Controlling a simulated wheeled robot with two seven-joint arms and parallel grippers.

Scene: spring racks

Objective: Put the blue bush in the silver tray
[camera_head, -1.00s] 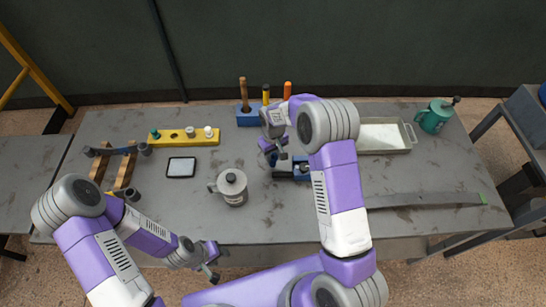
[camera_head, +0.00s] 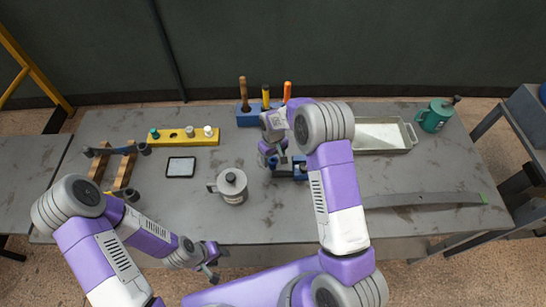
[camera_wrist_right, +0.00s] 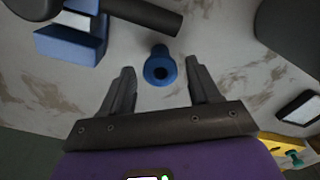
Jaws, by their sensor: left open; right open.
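My right gripper (camera_wrist_right: 160,72) is open, with one finger on each side of the bush and a gap on both sides. In the head view my right gripper (camera_head: 270,162) points down at mid-table, and the bush is hidden there by the gripper and arm. The silver tray (camera_head: 380,137) lies at the back right, empty where visible, its left end behind my right arm. My left gripper (camera_head: 212,262) is open and empty before the table's front edge.
A blue fixture (camera_head: 298,170) with a dark bar is close beside my right gripper. A grey lidded mug (camera_head: 232,188) stands front-left of it. A tool block (camera_head: 249,117), yellow peg block (camera_head: 180,138), phone-like panel (camera_head: 181,167) and green can (camera_head: 435,117) surround the area.

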